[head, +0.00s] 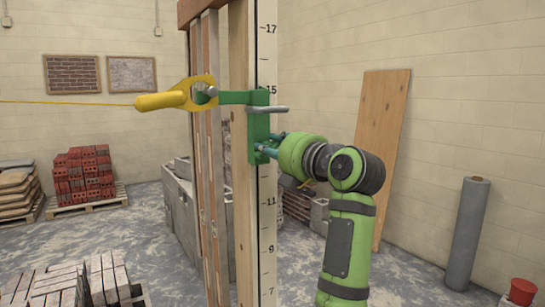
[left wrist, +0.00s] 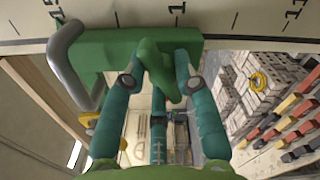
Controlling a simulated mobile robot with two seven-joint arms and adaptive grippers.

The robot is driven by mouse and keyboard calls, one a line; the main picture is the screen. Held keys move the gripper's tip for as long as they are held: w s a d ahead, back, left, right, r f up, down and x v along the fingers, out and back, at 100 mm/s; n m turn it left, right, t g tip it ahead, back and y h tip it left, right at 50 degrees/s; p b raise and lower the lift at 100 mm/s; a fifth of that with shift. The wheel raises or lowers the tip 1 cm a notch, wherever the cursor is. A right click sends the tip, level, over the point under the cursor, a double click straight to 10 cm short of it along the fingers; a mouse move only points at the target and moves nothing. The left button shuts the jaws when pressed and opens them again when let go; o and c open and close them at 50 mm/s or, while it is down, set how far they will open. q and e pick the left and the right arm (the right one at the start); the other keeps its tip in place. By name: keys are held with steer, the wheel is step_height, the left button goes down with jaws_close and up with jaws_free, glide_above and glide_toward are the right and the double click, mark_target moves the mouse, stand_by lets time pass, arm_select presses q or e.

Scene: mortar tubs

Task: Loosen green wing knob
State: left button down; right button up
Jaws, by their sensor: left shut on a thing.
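The green wing knob (left wrist: 157,66) sits on a green clamp block (left wrist: 105,50) in the left wrist view. The same clamp block (head: 258,128) is fixed against the upright measuring staff (head: 267,215) in the head view. My left gripper (head: 268,147) reaches it from the right at about the middle of the view. Its teal fingers (left wrist: 158,75) are shut around the wing knob, one on each side. In the head view the knob is mostly hidden by the fingers. A grey bent bar (head: 267,109) sticks out of the clamp block. My right gripper is out of view.
A yellow handled piece (head: 185,95) with a taut yellow line (head: 65,102) hangs at the end of the green arm. Brick stacks (head: 85,175), a leaning board (head: 380,150), a grey roll (head: 467,233) and a red bucket (head: 522,291) stand around.

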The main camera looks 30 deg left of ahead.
arm_select(q)
steer(key=n, duration=0.1)
steer(key=f+n+b, duration=0.1)
steer(key=shift+n+b, duration=0.3)
steer(key=shift+n, duration=0.1)
steer(key=n+b, duration=0.1)
steer(key=n, duration=0.2)
steer(key=shift+n+b, duration=0.3)
steer(key=shift+b, duration=0.05)
steer(key=n, duration=0.1)
steer(key=n+b, duration=0.1)
steer(key=n, duration=0.1)
steer(key=shift+s+r, duration=0.1)
steer(key=shift+r, duration=0.25)
steer(key=shift+r+n+b, duration=0.25)
steer(key=shift+n+b, duration=0.35)
steer(key=shift+n, duration=0.9)
steer(key=c, duration=1)
jaws_free()
steer(key=shift+c, duration=0.2)
steer(key=shift+f, duration=0.1)
steer(key=shift+w, duration=0.2)
